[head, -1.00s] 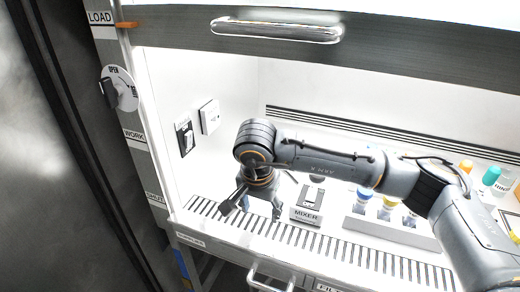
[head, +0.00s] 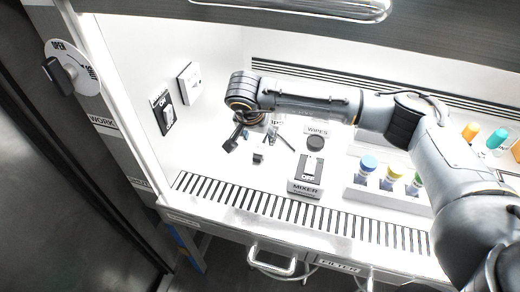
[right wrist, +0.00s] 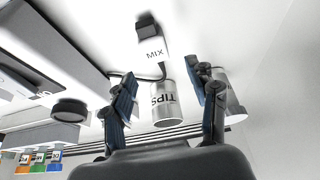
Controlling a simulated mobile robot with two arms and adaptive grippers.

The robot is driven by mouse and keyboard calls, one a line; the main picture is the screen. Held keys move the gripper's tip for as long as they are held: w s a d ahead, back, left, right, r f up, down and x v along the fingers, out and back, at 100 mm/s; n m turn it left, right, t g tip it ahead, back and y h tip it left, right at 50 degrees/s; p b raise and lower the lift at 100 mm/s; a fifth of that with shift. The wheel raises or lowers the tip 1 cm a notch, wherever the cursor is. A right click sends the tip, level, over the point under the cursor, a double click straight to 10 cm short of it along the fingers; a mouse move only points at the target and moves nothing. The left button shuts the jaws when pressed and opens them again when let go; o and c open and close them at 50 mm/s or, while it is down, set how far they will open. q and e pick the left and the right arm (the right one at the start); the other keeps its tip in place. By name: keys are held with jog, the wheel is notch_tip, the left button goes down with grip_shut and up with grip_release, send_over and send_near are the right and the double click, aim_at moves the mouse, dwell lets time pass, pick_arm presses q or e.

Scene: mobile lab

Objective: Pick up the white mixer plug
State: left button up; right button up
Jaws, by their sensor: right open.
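The white mixer plug (right wrist: 154,50), marked MIX and with a dark end, shows in the right wrist view just past the fingertips, near the gap between them. A cable runs from it. My right gripper (right wrist: 164,77) is open and empty. The plug appears apart from both fingers. In the head view my right gripper (head: 253,140) hangs inside the hood, left of and behind the mixer switch (head: 311,170). A small dark piece beneath it may be the plug, too small to tell. My left gripper is not in view.
A can marked TIPS (right wrist: 165,105) shows between the fingers in the wrist view, with another metal can (right wrist: 232,102) beside the right finger. A rack with capped bottles (head: 392,197) stands right of the mixer switch. A slotted grille (head: 262,204) runs along the hood's front edge.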

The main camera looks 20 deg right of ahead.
aim_at(261, 146)
jog(key=x, duration=0.1)
jog(key=p+x, duration=0.1)
jog(key=x, duration=0.2)
jog(key=shift+s+f, duration=0.2)
jog(key=shift+s, duration=0.1)
jog(key=shift+w+d+f, duration=0.15)
jog(key=shift+w+f, duration=0.05)
jog(key=shift+f, duration=0.3)
grip_shut()
